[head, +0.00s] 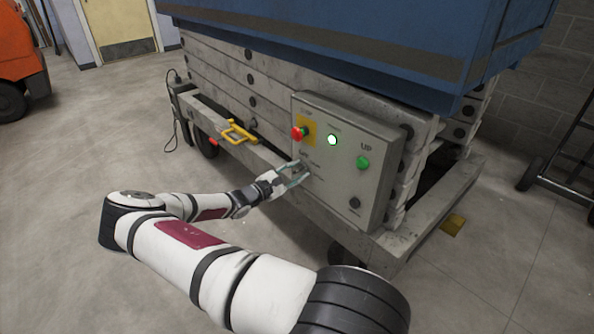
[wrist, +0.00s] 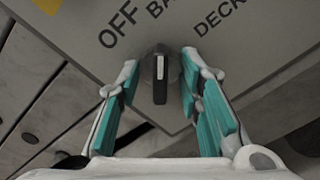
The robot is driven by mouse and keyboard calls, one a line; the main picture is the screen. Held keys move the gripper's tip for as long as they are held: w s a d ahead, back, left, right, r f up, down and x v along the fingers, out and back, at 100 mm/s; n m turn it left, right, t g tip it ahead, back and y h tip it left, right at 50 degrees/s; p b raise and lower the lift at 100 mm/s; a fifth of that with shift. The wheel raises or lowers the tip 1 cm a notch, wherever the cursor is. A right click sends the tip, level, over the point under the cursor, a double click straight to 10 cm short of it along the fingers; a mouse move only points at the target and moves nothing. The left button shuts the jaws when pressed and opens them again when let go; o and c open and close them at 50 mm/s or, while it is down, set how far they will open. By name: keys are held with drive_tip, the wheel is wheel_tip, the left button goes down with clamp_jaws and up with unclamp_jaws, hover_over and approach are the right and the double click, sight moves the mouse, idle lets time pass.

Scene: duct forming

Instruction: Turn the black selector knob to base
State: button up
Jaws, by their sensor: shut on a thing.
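The black selector knob (wrist: 160,74) shows in the wrist view, a dark bar with a pale line on a round base. A DECK label (wrist: 218,14) is to the right. My gripper (wrist: 160,85) has its teal-padded fingers on both sides of the knob and is shut on it. In the head view my gripper (head: 300,172) is at the control panel's lower left and hides the knob.
The grey control panel (head: 338,187) carries a red button (head: 299,133), a lit white-green lamp (head: 332,140), a green UP button (head: 363,162) and a small dark control (head: 354,203). A yellow handle (head: 238,131) is left of it. The blue lift body (head: 330,30) overhangs above.

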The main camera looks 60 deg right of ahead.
idle(0.3)
drive_tip(key=o, duration=1.2)
drive_tip(key=shift+c, duration=0.2)
drive_tip(key=shift+a, duration=0.15)
drive_tip(key=v, duration=1.1)
drive_tip(key=shift+w+a, duration=0.2)
drive_tip(key=shift+a, duration=0.2)
